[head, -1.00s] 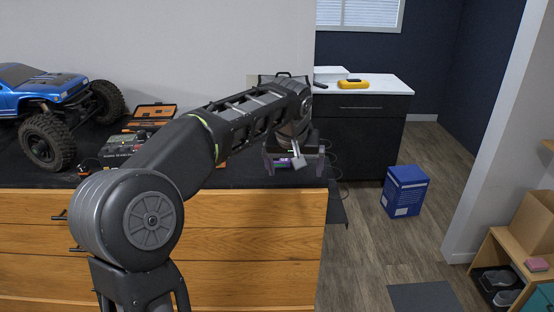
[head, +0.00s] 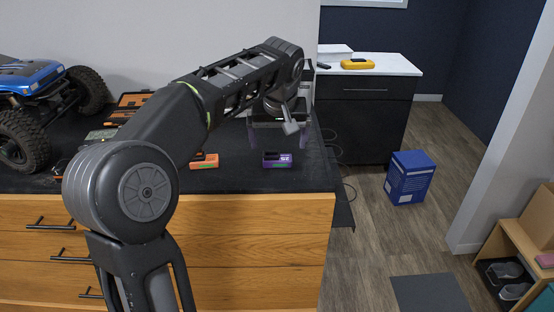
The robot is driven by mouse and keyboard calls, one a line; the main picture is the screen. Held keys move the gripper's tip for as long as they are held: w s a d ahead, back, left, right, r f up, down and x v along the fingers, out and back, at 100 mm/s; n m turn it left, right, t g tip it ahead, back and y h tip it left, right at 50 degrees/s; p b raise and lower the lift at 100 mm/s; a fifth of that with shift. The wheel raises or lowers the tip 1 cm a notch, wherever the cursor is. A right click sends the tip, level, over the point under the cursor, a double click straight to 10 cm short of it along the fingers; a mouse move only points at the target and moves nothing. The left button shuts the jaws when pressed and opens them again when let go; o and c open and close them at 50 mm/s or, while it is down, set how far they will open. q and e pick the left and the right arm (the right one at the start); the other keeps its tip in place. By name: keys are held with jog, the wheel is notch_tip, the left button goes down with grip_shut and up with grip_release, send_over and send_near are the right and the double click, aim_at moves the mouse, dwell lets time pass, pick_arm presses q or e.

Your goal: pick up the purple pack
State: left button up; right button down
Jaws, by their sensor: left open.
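The purple pack (head: 277,160) is a small block with a dark top and a pale label. It lies on the black bench top near its front right corner, with nothing touching it. My left gripper (head: 281,141) is behind and above the pack, fingers pointing down, open and empty. A bent grey part of my arm hides some of the gripper. My right gripper is out of view.
An orange pack (head: 204,161) lies to the left of the purple one. A blue RC crawler (head: 35,95) and an orange tool case (head: 130,104) stand further left. Cables hang off the bench's right edge. A blue box (head: 409,178) stands on the floor.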

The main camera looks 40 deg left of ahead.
aim_at(278, 159)
pick_arm(q)
jog(key=shift+x, duration=0.95)
jog(key=shift+f, duration=0.1)
jog(key=p+x, duration=0.1)
jog(key=x, duration=0.3)
jog(key=shift+a+p, duration=0.1)
jog(key=shift+p, duration=0.2)
jog(key=shift+w+a+f, duration=0.15)
jog(key=shift+w+f, duration=0.05)
jog(key=shift+f, duration=0.25)
jog(key=shift+c, duration=0.4)
jog(key=c, duration=1.4)
jog(key=shift+r, duration=0.15)
notch_tip(278, 159, up, 10)
